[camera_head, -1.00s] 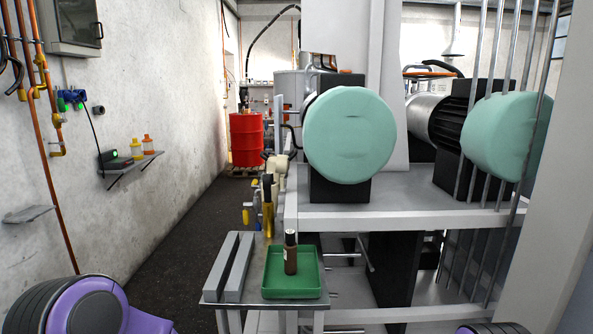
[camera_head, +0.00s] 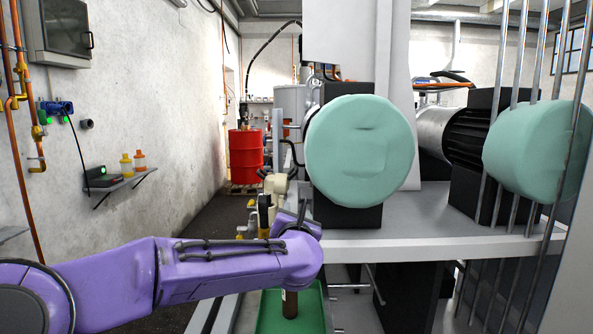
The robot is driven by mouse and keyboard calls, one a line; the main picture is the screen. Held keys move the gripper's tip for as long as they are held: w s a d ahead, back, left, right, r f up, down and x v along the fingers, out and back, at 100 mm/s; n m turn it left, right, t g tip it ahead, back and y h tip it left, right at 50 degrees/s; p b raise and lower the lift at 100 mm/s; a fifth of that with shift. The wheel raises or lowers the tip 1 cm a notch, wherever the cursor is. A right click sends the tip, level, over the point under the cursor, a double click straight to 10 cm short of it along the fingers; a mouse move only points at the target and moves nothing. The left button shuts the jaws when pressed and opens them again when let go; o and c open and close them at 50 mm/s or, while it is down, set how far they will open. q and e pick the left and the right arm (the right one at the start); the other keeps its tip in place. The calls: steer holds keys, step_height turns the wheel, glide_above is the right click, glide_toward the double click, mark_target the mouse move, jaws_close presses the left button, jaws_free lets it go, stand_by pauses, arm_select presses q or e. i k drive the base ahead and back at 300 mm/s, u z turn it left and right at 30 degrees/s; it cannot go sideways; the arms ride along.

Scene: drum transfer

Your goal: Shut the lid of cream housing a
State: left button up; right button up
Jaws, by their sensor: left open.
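A small cream-coloured body (camera_head: 276,183) shows beyond my left wrist, beside the bench and left of the large mint-green drum end. It looks like the cream housing, but it is small and partly covered, and I cannot tell how its lid stands. My left arm reaches in from the left across the lower picture. My left gripper (camera_head: 291,214) is open at its end, pointing away from me, just in front of and below the cream body in the picture. Its fingers are hard to make out, and I see nothing held. My right gripper is not in view.
A mint-green drum end (camera_head: 360,150) on a black block stands on the grey bench (camera_head: 400,245), close right of my gripper. A green tray (camera_head: 270,322) with a dark bottle (camera_head: 290,304) lies below my wrist. Metal bars (camera_head: 530,120) stand at right. A red drum (camera_head: 245,155) stands farther back.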

mark_target(282, 180)
steer(key=i, duration=0.95)
